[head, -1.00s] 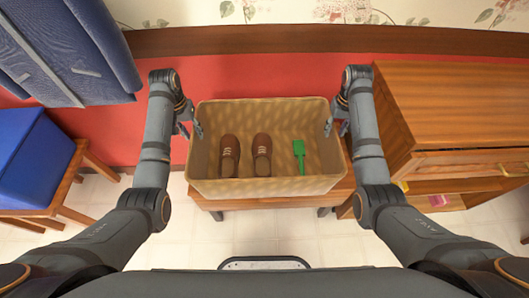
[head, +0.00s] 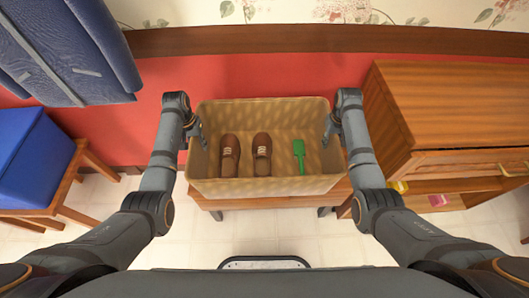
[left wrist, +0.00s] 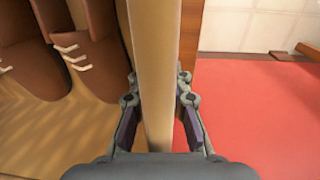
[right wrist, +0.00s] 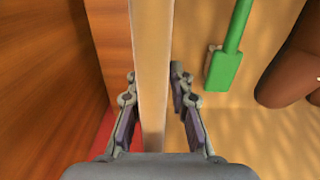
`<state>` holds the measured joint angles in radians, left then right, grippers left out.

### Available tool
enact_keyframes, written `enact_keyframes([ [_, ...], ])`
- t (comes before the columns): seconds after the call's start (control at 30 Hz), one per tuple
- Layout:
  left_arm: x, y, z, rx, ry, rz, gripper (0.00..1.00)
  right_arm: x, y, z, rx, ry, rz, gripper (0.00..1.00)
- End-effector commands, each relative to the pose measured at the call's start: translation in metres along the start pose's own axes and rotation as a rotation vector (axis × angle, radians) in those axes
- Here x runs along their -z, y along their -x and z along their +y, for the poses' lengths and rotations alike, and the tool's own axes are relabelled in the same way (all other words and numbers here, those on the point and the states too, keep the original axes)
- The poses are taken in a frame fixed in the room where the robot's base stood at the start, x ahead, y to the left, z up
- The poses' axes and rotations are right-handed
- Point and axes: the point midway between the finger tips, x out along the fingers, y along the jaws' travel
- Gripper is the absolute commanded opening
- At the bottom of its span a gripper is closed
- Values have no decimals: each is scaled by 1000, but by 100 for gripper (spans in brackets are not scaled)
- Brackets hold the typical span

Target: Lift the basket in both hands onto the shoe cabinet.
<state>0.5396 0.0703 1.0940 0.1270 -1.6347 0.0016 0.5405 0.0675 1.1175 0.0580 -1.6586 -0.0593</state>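The tan basket (head: 265,187) sits upright on a low wooden bench, with two brown shoes (head: 230,160) and a green brush-like tool (head: 299,155) inside. My left gripper (head: 198,135) is at its left rim. In the left wrist view, its open fingers (left wrist: 160,125) straddle the rim (left wrist: 155,60), with gaps on both sides. My right gripper (head: 328,132) is at the right rim. In the right wrist view, its open fingers (right wrist: 157,125) straddle that rim (right wrist: 151,60), also with gaps. The wooden shoe cabinet (head: 450,105) stands at the right.
The bench (head: 265,202) is under the basket. The cabinet top looks bare; small yellow and pink items (head: 437,200) show in its lower opening. A blue box (head: 30,155) on a wooden stand and blue hanging cloth (head: 65,50) are at the left. A red wall is behind.

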Motion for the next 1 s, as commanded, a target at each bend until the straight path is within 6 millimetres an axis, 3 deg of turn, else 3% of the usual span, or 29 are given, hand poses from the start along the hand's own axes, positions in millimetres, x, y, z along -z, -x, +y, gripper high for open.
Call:
enact_keyframes([
  [0.03, 0, 0, 0, 0, 0, 0, 7, 0, 0, 0, 0, 0, 0, 10],
  [0.1, 0, 0, 0, 0, 0, 0, 0, 0, 0, 0, 0, 0, 0, 0],
  [0.63, 0, 0, 0, 0, 0, 0, 0, 0, 0, 1, -2, 0, 0, 0],
  [1.0, 1, 23, 2, 0, 0, 3, 0, 1, 22, 1, -4, -1, 3, 0],
])
